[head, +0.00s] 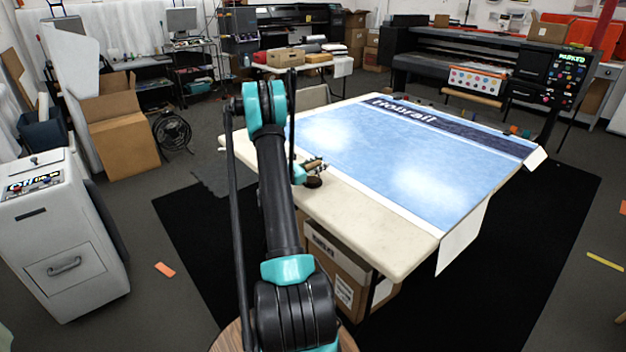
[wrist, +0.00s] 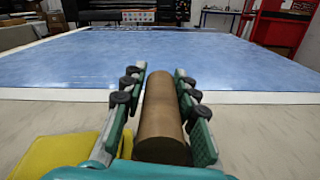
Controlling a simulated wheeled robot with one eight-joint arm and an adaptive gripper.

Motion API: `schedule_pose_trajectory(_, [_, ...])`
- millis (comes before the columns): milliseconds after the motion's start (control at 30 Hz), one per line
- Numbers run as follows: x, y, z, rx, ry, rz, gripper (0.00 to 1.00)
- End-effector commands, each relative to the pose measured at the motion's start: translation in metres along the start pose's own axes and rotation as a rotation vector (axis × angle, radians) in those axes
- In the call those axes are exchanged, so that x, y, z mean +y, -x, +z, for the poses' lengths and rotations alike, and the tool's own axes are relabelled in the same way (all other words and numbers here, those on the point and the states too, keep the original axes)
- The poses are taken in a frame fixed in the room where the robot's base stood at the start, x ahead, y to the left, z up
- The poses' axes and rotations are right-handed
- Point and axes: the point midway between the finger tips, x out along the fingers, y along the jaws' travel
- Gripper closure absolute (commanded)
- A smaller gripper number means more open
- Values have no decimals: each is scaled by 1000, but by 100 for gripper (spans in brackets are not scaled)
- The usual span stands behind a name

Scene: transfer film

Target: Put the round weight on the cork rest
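My gripper (wrist: 160,72) has its two teal fingers on either side of a brown cylinder, which I take for the round weight (wrist: 163,105). The fingers lie close along both its sides and look shut on it. Its near end is darker. In the head view my gripper (head: 316,163) is over the near left part of the table, partly behind my arm. No other cork rest can be made out.
The pale table (head: 390,248) carries a large blue printed sheet (head: 410,150) beyond my gripper. A yellow flat thing (wrist: 58,157) lies left of the fingers in the wrist view. Cardboard boxes (head: 338,262) stand under the table. Bare tabletop shows right of my gripper.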

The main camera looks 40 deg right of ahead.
Motion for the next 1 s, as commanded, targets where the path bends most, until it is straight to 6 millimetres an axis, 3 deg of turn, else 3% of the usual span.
schedule_pose_trajectory(33, [0, 0, 0, 0, 0, 0, 80])
schedule_pose_trajectory(200, [0, 0, 0, 0, 0, 0, 100])
schedule_pose_trajectory(1000, [2, 0, 7, -1, 1, 0, 100])
